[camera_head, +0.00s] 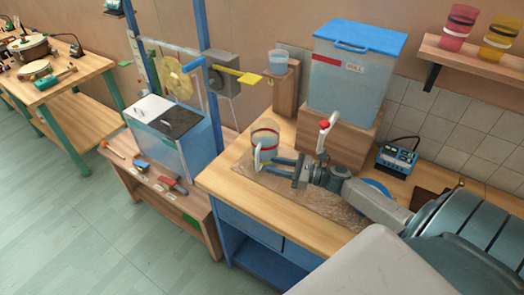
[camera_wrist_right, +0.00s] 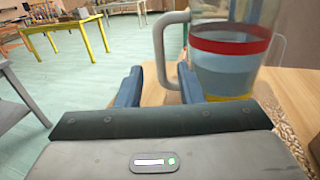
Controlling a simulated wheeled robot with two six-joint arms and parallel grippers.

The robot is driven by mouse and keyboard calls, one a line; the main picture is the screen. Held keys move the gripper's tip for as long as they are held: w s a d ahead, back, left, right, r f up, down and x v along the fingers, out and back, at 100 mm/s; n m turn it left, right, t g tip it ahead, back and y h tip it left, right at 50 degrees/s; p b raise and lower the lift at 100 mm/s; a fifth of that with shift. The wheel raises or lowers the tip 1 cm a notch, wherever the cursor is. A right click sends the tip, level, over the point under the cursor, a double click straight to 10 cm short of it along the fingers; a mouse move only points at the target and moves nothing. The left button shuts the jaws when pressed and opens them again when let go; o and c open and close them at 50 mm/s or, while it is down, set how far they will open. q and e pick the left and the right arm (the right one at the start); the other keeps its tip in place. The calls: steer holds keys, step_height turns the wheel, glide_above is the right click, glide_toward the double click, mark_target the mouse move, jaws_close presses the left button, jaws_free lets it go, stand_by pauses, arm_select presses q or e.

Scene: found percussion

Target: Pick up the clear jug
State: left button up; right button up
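The clear jug (camera_head: 266,145) stands upright on the wooden bench, with a red band and bluish liquid inside. Its pale handle (camera_head: 257,157) faces the front of the bench. In the right wrist view the jug (camera_wrist_right: 230,68) is close at upper right. My right gripper (camera_head: 271,166) has its two blue fingers apart beside the jug at handle height. In the right wrist view, the handle (camera_wrist_right: 160,45) shows in the gap between the fingers of this gripper (camera_wrist_right: 158,82). I cannot tell whether either finger touches it. My left gripper is not in view.
A large blue-lidded tank (camera_head: 345,85) stands on a wooden block behind my right gripper, with a red-topped tap (camera_head: 324,128) near it. A small cup (camera_head: 278,62) sits on a post behind the jug. A blue electronic device (camera_head: 396,160) is at right. A tank (camera_head: 190,145) stands left.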

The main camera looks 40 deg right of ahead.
mark_target(257, 169)
steer(key=x, duration=0.7)
jaws_close()
stand_by(1.2)
